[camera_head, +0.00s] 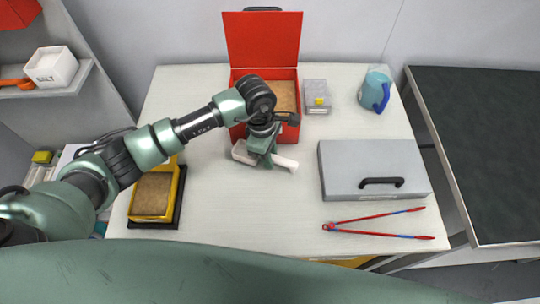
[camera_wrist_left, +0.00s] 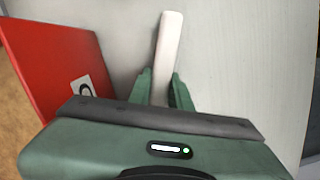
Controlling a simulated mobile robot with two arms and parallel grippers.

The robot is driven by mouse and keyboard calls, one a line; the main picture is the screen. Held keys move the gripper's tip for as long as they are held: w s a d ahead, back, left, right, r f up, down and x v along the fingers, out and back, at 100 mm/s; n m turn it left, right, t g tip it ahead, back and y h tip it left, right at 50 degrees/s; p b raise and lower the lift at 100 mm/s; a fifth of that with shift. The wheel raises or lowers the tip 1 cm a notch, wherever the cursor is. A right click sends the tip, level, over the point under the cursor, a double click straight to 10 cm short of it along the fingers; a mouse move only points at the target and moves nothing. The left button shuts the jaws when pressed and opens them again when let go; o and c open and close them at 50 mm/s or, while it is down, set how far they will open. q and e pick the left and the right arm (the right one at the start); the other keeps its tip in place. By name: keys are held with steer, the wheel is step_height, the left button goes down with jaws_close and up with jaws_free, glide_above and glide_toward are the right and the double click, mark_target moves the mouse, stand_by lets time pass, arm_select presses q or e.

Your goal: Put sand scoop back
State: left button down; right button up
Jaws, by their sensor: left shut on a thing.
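The white sand scoop (camera_head: 286,163) is in my left gripper (camera_head: 264,159), in front of the open red box in the head view. Its handle sticks out to the right of the fingers and its pale bowl to the left. The left wrist view shows the scoop's handle (camera_wrist_left: 168,45) between the two green fingers (camera_wrist_left: 160,90). The red box (camera_head: 236,129) holds sand, and its lid stands open at the back. My arm hides part of the box. I cannot tell whether the scoop touches the table. My right gripper is not in view.
A yellow sand tray (camera_head: 173,174) stands at the table's left. The table (camera_head: 240,215) is clear in front of the scoop.

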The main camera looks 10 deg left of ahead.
arm_select(q)
steer(key=shift+f, duration=0.35)
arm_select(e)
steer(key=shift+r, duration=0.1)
arm_select(q)
steer(key=shift+f, duration=0.2)
steer(key=c, duration=1.4)
jaws_free()
steer(key=shift+o, duration=0.5)
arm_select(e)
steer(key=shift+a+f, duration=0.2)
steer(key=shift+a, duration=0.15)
arm_select(q)
steer(key=shift+r, duration=0.1)
